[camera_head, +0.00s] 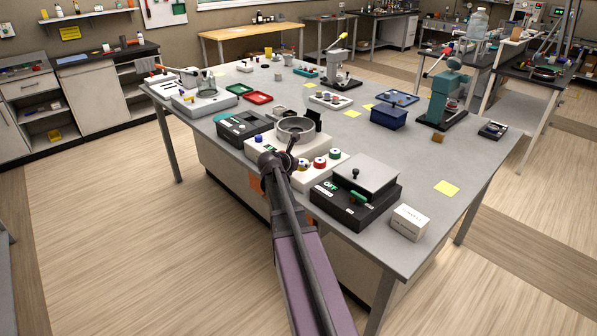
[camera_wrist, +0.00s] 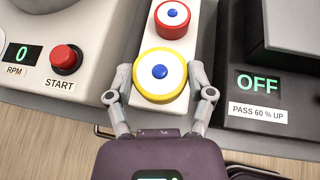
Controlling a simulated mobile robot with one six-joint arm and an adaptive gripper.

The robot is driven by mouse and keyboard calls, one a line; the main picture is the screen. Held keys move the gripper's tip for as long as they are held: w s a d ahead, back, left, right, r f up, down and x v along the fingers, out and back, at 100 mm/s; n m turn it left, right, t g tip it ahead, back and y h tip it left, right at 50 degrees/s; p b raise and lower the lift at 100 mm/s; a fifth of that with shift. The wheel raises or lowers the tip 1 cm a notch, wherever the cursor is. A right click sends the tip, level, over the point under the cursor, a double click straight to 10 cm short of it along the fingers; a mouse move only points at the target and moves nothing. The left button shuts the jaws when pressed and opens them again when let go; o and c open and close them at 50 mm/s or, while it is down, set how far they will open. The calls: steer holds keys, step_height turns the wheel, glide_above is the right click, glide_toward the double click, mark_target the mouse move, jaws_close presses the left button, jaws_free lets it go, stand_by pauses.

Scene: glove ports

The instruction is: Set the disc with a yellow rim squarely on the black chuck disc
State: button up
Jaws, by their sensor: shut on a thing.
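The disc with a yellow rim (camera_wrist: 160,88) has a white top and a blue centre knob. My gripper (camera_wrist: 160,78) is shut on it, one finger on each side, in the wrist view. The disc is over the near end of a white rack (camera_wrist: 139,52); I cannot tell whether it touches the rack. In the head view my gripper (camera_head: 283,162) is at the table's near edge, partly hidden by my arm. The black chuck disc cannot be made out; a round metal bowl (camera_head: 296,131) stands on a white machine just beyond my gripper.
A red-rimmed disc (camera_wrist: 172,18) sits close beyond the held one. A green-rimmed disc (camera_head: 334,154) is farther along the rack. A START button machine (camera_wrist: 65,57) is left, and a black OFF unit (camera_wrist: 258,95) right. A white box (camera_head: 409,222) stands near the front edge.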

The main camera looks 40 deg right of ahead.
mark_target(301, 175)
stand_by(0.3)
steer(key=shift+w+d, duration=0.2)
steer(key=shift+w, duration=0.05)
steer(key=shift+w+d+f+b, duration=0.25)
steer(key=shift+d+f+b, duration=0.05)
steer(key=shift+f+b, duration=1.55)
steer(key=shift+f, duration=0.15)
steer(key=o, duration=1.1)
